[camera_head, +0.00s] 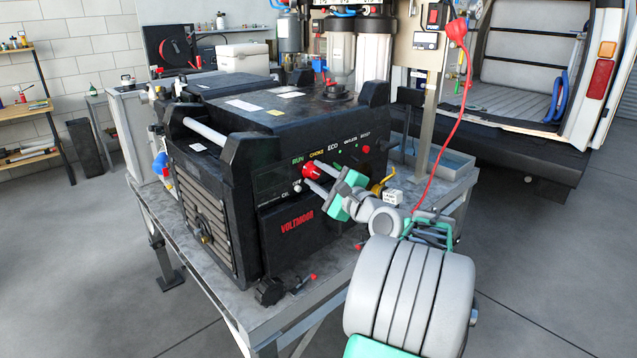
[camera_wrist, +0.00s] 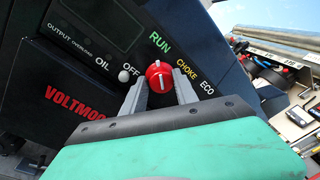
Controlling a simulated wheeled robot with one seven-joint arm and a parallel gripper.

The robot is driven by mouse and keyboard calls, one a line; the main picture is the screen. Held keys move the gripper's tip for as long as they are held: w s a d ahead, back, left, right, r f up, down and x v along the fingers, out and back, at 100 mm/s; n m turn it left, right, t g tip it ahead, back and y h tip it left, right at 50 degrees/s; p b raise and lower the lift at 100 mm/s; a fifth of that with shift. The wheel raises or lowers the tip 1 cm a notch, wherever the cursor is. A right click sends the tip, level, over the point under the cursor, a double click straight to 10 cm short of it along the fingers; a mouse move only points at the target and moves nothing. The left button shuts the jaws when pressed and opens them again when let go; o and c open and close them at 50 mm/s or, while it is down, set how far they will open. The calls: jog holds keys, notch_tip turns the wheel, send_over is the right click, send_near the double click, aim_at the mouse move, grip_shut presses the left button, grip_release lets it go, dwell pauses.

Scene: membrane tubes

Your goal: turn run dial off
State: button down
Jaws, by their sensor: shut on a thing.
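The red run dial (camera_head: 311,171) is on the control panel of a black generator (camera_head: 215,165) marked VOLTMOOR. In the wrist view the dial (camera_wrist: 159,77) has a white line that runs nearly upright, with its upper end toward the RUN label (camera_wrist: 160,42). The OFF label (camera_wrist: 131,72) is to the left of the dial and CHOKE to the right. My gripper (camera_head: 308,178) has one finger on each side of the dial and is shut on it, as the wrist view (camera_wrist: 161,83) also shows. The dial's lower edge is partly hidden.
The generator stands on a grey metal table (camera_head: 220,280). A small pale knob (camera_wrist: 124,76) sits beside the dial. A red cable (camera_head: 452,130) hangs behind my arm. A yellow-handled part (camera_head: 381,185) is near my wrist. Open floor lies to the right.

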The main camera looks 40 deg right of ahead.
jog(key=n+b, duration=0.2)
jog(key=n, duration=0.1)
jog(key=n+b, duration=0.2)
jog(key=b, duration=0.1)
jog(key=shift+n+t+y, duration=0.3)
jog(key=shift+n+t, duration=0.1)
jog(key=shift+r+n+b, duration=0.25)
jog(key=shift+n+b, duration=1.05)
jog(key=shift+n, duration=0.3)
jog(key=c, duration=1.2)
grip_release()
jog(key=shift+o, duration=1)
jog(key=shift+w+f, duration=0.15)
jog(key=shift+f, duration=0.1)
jog(key=s, duration=0.7)
jog(key=shift+s+f+b, duration=0.3)
jog(key=shift+s+f, duration=0.1)
